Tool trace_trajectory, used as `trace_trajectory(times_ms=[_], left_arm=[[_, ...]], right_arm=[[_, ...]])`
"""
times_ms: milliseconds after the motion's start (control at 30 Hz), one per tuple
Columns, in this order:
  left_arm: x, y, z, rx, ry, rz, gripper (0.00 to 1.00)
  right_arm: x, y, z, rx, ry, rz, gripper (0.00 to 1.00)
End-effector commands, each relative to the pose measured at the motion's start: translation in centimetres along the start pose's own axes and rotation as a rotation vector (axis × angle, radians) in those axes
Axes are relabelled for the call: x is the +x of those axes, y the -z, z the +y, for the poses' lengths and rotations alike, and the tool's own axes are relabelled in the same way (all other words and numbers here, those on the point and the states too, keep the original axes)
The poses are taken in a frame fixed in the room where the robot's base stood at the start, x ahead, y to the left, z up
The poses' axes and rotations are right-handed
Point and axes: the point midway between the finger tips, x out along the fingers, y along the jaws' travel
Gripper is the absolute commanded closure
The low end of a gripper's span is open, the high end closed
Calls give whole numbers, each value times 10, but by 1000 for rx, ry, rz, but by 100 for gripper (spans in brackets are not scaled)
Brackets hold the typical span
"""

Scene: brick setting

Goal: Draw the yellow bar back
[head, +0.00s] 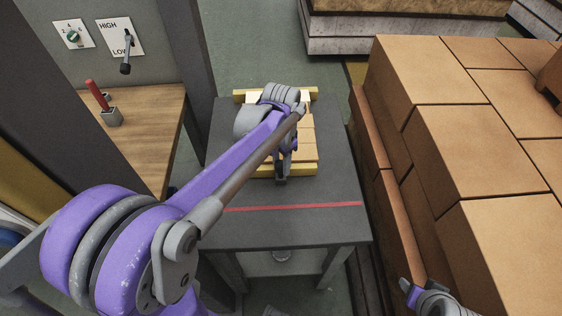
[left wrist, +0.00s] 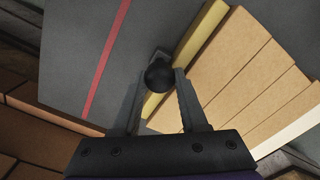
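A yellow bar (head: 297,171) lies across the near side of a row of tan boxes (head: 306,138) on a dark grey table. It also shows in the left wrist view (left wrist: 199,45), along the boxes' edge. A round black knob (left wrist: 160,77) stands at the bar's red-line side. My left gripper (head: 281,178) points down over the bar; in the left wrist view its fingers (left wrist: 160,85) are on either side of the knob, which fills the gap between them. The arm hides part of the boxes. My right gripper (head: 412,290) is only partly in view at the bottom right, away from the bar.
A red line (head: 290,206) crosses the table (head: 335,225) on the near side of the bar, with bare tabletop between. Another yellow piece (head: 243,93) is behind the boxes. Stacked brown cartons (head: 465,140) stand right; a lever panel (head: 122,38) and wooden shelf (head: 150,135) are left.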

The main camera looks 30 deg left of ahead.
Motion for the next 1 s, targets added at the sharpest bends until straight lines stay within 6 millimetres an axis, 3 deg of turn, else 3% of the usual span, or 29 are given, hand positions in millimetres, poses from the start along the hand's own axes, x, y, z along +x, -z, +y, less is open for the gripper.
trace_trajectory(times_ms=[33, 167, 1000], left_arm=[[0, 0, 0, 0, 0, 0, 76], [0, 0, 0, 0, 0, 0, 99], [0, 0, 0, 0, 0, 0, 100]], right_arm=[[0, 0, 0, 0, 0, 0, 50], [0, 0, 0, 0, 0, 0, 50], [0, 0, 0, 0, 0, 0, 50]])
